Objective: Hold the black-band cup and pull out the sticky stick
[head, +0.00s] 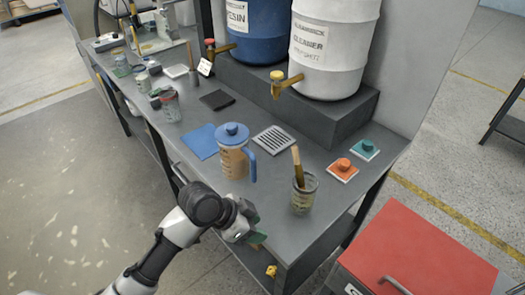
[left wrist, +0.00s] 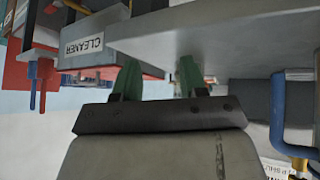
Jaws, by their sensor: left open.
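A clear cup (head: 304,194) stands upright near the right front of the grey workbench, with a dark rim; I cannot make out a separate black band. A stick (head: 297,165) with a tan upper end stands in it, leaning slightly left. Its lower part is hidden in the cup. My left gripper (head: 256,236), with green fingers, is at the bench's front edge, left of and nearer than the cup, apart from it. In the left wrist view its two fingers (left wrist: 158,78) are spread with nothing between them. My right gripper is out of view.
A blue-lidded pitcher (head: 233,160) stands left of the cup, beside a metal grate (head: 272,140). Resin (head: 255,25) and cleaner (head: 333,45) drums sit on a raised block behind. Orange (head: 343,169) and teal (head: 365,149) buttons lie right. A red cabinet (head: 415,250) stands front right.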

